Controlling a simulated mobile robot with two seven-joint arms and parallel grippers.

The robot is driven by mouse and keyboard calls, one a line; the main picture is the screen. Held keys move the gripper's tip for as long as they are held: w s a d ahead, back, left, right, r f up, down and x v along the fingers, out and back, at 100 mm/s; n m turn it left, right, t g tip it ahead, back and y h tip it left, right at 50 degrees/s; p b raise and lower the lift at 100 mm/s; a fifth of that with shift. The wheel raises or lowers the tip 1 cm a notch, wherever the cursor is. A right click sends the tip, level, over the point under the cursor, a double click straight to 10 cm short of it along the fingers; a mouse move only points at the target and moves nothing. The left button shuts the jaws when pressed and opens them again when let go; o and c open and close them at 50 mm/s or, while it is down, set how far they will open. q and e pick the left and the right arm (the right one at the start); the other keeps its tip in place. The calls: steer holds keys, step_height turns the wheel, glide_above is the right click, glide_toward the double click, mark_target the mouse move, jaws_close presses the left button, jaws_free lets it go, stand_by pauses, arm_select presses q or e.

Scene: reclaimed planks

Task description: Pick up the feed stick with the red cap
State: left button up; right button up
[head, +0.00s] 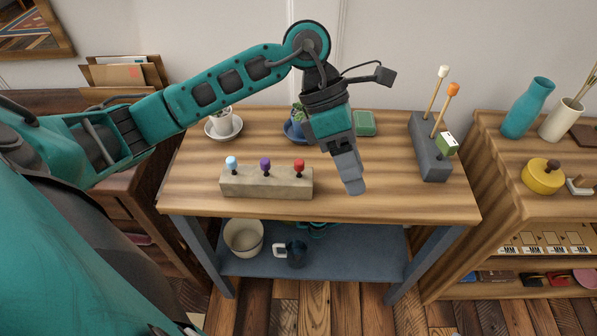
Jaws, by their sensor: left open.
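A feed stick with a red cap (299,165) stands upright in a pale stone-like block (266,183) on the wooden table (400,203). Two more sticks stand in the same block, one with a purple cap (265,165) and one with a light blue cap (232,162). Only short lengths show above the block. My left gripper (354,186) points down over the table, to the right of the red cap and apart from it. It is open with nothing visible in it. The fingers overlap from this angle. My right gripper is out of view.
The table's front middle is clear.

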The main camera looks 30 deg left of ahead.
arm_select(q)
steer(key=w+a+r+t+y, duration=0.1)
steer(key=w+a+y, duration=0.15)
steer(key=a, duration=0.35)
steer(key=w+a+r+t+y, duration=0.1)
steer(key=a+y, duration=0.3)
steer(key=a, duration=0.2)
steer(key=b, duration=0.1)
glide_above(299, 161)
steer(key=f, duration=0.7)
steer(key=shift+s+d, duration=0.15)
steer(key=shift+s, duration=0.05)
steer(key=shift+w+f, duration=0.2)
steer(key=shift+f, duration=2.7)
steer(key=shift+c, duration=0.4)
jaws_close()
